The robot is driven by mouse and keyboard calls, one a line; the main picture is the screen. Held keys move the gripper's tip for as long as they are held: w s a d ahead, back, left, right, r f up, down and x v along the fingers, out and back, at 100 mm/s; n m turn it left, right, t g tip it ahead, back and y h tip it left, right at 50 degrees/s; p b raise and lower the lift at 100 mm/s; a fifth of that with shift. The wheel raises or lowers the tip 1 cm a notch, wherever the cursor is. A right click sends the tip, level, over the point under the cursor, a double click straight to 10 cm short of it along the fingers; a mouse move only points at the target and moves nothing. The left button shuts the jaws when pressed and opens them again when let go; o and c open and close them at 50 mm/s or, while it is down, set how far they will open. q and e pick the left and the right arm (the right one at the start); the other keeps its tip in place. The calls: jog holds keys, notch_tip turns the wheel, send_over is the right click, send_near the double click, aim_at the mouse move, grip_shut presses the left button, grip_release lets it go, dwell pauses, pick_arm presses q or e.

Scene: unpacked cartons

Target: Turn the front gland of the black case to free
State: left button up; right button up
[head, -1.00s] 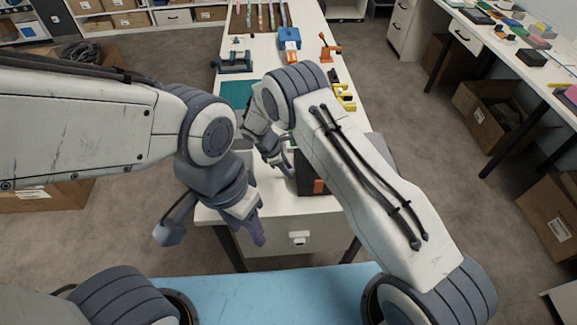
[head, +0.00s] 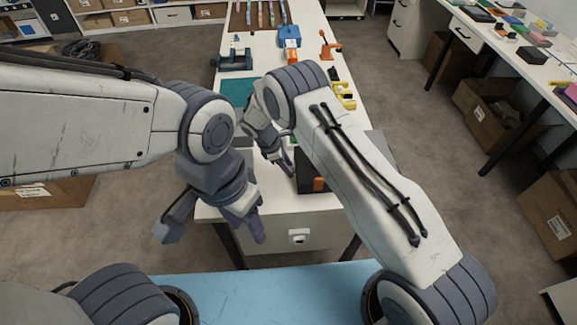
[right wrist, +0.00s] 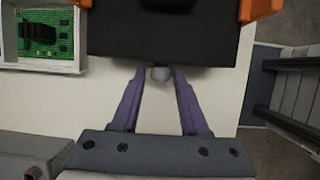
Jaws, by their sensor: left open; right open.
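The black case (right wrist: 165,35) lies on the white table and fills the top of the right wrist view. In the head view only part of the case (head: 307,178) shows, as my right arm covers much of it. The front gland (right wrist: 160,73), a short grey knob, sticks out from the near side of the case. My right gripper (right wrist: 158,78) is open, with its purple fingertips on either side of the gland and gaps showing between. In the head view my right gripper (head: 287,162) is partly hidden. My left gripper (head: 252,226) is open and empty at the table's near left corner.
Orange corner pieces (right wrist: 262,9) are on the case. A white tray with a green circuit board (right wrist: 46,35) lies left of it. A blue-grey vise (head: 235,60) and yellow clamp (head: 343,95) stand farther back. A table drawer (head: 299,238) is in front.

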jog(key=b+v, duration=0.2)
jog(key=v, duration=0.8)
jog(key=shift+r, duration=0.2)
